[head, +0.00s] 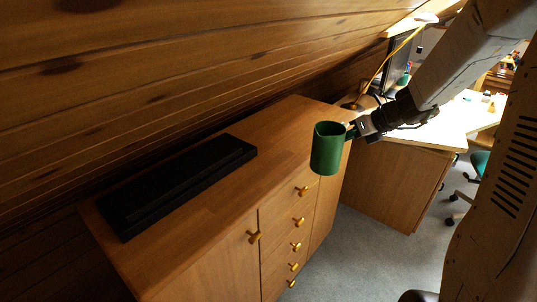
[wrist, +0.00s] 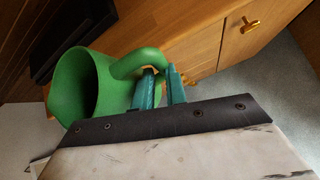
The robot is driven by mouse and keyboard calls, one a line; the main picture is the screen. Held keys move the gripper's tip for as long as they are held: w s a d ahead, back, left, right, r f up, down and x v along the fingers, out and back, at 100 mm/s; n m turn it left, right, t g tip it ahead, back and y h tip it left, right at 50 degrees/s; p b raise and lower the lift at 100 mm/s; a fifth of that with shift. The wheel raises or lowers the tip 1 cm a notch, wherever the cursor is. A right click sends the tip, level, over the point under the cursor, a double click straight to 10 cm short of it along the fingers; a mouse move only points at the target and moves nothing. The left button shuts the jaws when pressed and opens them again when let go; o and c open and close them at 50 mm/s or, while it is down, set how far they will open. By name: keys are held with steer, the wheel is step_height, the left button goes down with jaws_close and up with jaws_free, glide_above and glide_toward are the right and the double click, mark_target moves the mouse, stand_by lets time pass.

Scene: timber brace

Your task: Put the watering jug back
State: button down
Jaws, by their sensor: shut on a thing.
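The green watering jug (head: 326,148) is upright or nearly so in the head view, in front of the cabinet's right part. In the wrist view the jug (wrist: 105,85) shows its open mouth at the left and its handle at the right. My gripper (head: 356,130) is shut on the jug's handle; in the wrist view its teal fingers (wrist: 160,88) close around the handle. The wooden cabinet (head: 283,135) has a flat top. I cannot tell the exact gap between the jug and the cabinet.
A long black case (head: 180,185) lies on the cabinet top toward the left. Brass knobs (head: 299,221) stick out from the cabinet front. A sloped timber wall (head: 180,70) hangs low behind. A desk (head: 400,170) with a monitor stands at the right. Bare top lies right of the case.

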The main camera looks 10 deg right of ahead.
steer(key=w+a+f, duration=0.1)
steer(key=w+a, duration=0.2)
steer(key=a, duration=0.1)
steer(key=w+a+f, duration=0.1)
steer(key=w+a, duration=0.2)
steer(key=a, duration=0.1)
steer(key=w+a+f, duration=0.1)
steer(key=w+a, duration=0.3)
steer(key=shift+w+f, duration=0.1)
steer(key=shift+f, duration=0.75)
steer(key=c, duration=1.4)
jaws_free()
steer(key=shift+f, duration=0.15)
steer(key=shift+c, duration=0.2)
